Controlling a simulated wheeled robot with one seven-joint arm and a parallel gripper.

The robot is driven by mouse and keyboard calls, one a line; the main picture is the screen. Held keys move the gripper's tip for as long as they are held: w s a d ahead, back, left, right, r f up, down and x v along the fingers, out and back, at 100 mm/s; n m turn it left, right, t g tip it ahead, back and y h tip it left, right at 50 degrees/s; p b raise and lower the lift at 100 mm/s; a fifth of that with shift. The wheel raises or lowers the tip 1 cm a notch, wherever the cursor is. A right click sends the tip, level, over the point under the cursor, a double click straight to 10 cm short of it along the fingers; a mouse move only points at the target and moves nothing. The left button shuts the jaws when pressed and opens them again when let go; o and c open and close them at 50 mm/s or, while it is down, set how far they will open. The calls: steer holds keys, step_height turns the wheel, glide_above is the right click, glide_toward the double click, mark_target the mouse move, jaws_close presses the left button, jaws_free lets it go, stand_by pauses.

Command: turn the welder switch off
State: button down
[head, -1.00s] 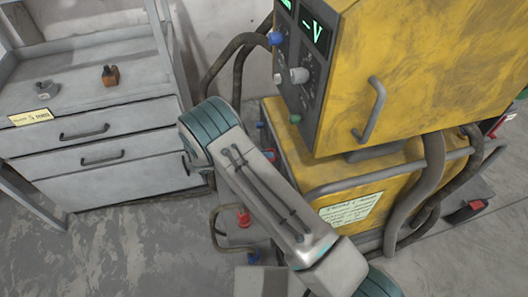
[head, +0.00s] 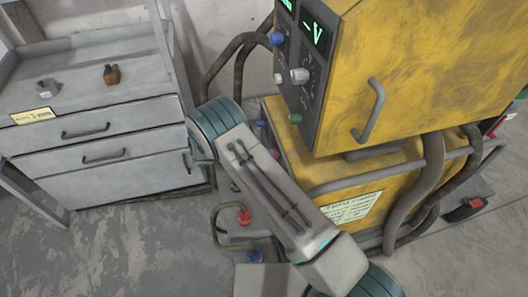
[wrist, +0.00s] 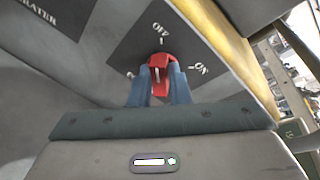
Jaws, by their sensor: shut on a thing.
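The red welder switch (wrist: 161,62) sits on a dark plate (wrist: 118,52) in the wrist view, with OFF lettered above it and ON to its right. Its handle stands roughly upright in the picture, its upper end towards the OFF side. My gripper (wrist: 160,76) is shut on the switch, with one blue finger on each side. The fingers hide part of the handle. The yellow welder (head: 420,80) stands at the right in the head view. The switch and my gripper do not show there.
Blue and white knobs and a green display are on the welder's dark panel (head: 302,60). Thick hoses (head: 432,185) and a rail run along its lower part. A grey drawer cabinet (head: 100,127) stands at the left. Bare floor (head: 120,250) lies in front of it.

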steer(key=c, duration=1.4)
jaws_free()
steer(key=shift+o, duration=0.2)
steer(key=shift+a, duration=0.1)
steer(key=v, duration=1.3)
steer(key=shift+a+b, duration=0.35)
steer(key=shift+s, duration=0.1)
steer(key=shift+s, duration=0.1)
